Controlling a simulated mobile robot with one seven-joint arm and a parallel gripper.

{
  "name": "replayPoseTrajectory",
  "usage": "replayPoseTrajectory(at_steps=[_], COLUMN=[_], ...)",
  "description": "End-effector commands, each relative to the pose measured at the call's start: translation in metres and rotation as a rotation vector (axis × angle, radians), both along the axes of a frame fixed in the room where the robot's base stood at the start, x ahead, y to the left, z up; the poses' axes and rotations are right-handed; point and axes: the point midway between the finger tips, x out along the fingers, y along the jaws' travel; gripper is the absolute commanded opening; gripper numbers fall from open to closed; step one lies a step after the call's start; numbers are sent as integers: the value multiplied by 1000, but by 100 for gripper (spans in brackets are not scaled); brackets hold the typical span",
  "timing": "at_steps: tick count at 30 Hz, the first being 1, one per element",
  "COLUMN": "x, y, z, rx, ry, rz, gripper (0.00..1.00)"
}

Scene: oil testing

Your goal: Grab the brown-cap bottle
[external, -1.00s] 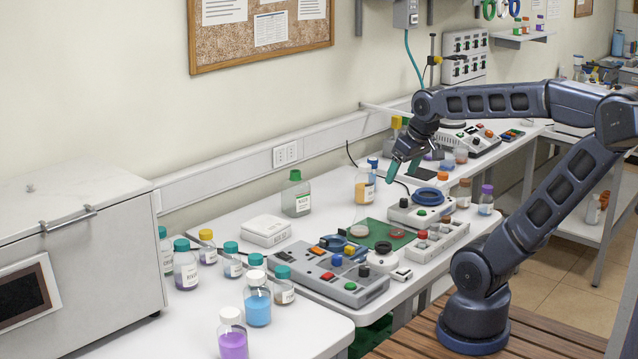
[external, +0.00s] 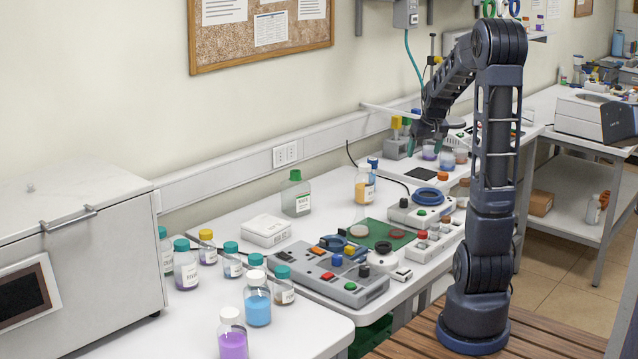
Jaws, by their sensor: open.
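My gripper (external: 425,147) points down above the far part of the bench, with its teal fingers apart and nothing seen between them. A small bottle with a brown-looking cap (external: 465,183) stands on the bench just left of my upright arm link. It is apart from my gripper, below and to the right of it in the picture. The arm is close to it in the picture and may cover part of it. Another small bottle with an orange-brown cap (external: 604,197) is on the lower shelf at the right. I cannot tell which one the task means.
Small jars (external: 446,160) stand close to the gripper. A bottle with orange contents (external: 364,188), a green-capped bottle (external: 296,196) and a device with a blue ring (external: 421,206) are nearer. Several teal-capped bottles are at the front left. A cardboard box (external: 540,202) is on the lower shelf.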

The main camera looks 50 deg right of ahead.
Motion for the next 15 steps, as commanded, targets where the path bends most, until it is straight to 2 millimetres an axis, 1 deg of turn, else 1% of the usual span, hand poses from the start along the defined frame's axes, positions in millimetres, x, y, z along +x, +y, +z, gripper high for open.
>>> replayPoseTrajectory(at_steps=[1, 2, 3, 5, 6, 8, 9, 12, 15], x=[-4, -6, -9, -16, -21, -29, -35, -49, -59], y=[-25, -39, -58, -85, -103, -127, -143, -174, -193], z=[-10, -16, -23, -34, -42, -53, -60, -75, -85], rx=[5, 6, 6, 8, 8, 9, 9, 9, 9], ry=[2, 3, 1, 1, -1, -2, -4, -6, -9], rz=[-32, -48, -69, -99, -120, -149, -168, -204, -227], gripper=[76, 76, 76, 76, 76, 76, 76, 76, 76])
